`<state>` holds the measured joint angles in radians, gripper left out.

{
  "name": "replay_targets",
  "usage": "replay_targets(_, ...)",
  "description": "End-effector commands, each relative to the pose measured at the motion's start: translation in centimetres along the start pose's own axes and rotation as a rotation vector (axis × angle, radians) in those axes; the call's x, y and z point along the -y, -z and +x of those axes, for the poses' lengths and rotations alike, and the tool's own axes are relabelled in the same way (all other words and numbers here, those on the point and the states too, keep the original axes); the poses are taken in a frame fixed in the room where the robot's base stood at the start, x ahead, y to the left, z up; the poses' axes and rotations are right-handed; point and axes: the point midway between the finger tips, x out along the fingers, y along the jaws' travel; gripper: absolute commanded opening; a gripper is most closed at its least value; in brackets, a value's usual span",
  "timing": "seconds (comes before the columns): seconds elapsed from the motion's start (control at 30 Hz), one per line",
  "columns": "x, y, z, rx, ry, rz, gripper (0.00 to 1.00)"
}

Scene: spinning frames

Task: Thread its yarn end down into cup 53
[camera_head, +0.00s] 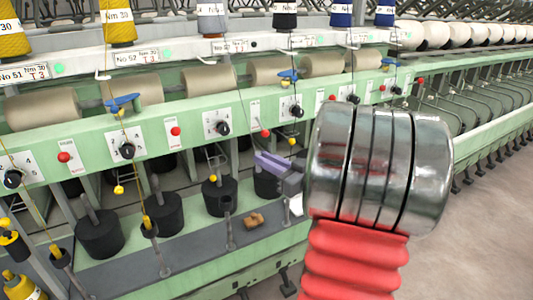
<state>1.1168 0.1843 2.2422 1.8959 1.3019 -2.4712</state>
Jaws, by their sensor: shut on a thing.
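My gripper (263,161) has lavender fingers and reaches left from behind my large metal wrist. It looks shut; the yarn end between its fingers is too fine to make out. A small dark cup (228,203) on a thin post is below and left of the fingers, apart from them. By its place after stations 51 and 52, it appears to be cup 53, though no number shows on it. No yarn is visible in it. A grey yarn package (211,18) hangs above that station.
Cup-like holders with yellow yarn stand at left (150,229) and far left (60,258). Black cylinders (165,214) line the lower shelf. A brown piece (253,220) lies on the ledge. The green rail (90,150) carries knobs. Open floor (490,230) is at right.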

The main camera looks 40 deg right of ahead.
Motion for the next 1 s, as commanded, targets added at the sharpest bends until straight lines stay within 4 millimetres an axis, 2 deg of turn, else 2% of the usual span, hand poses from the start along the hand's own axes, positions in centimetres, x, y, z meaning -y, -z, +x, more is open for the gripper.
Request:
replay_targets(0.17,0.0,-1.6,0.1,0.002,-0.001,0.004,0.00)
replay_targets(1.0,-1.7,-2.9,6.8,0.001,0.002,0.000,0.00)
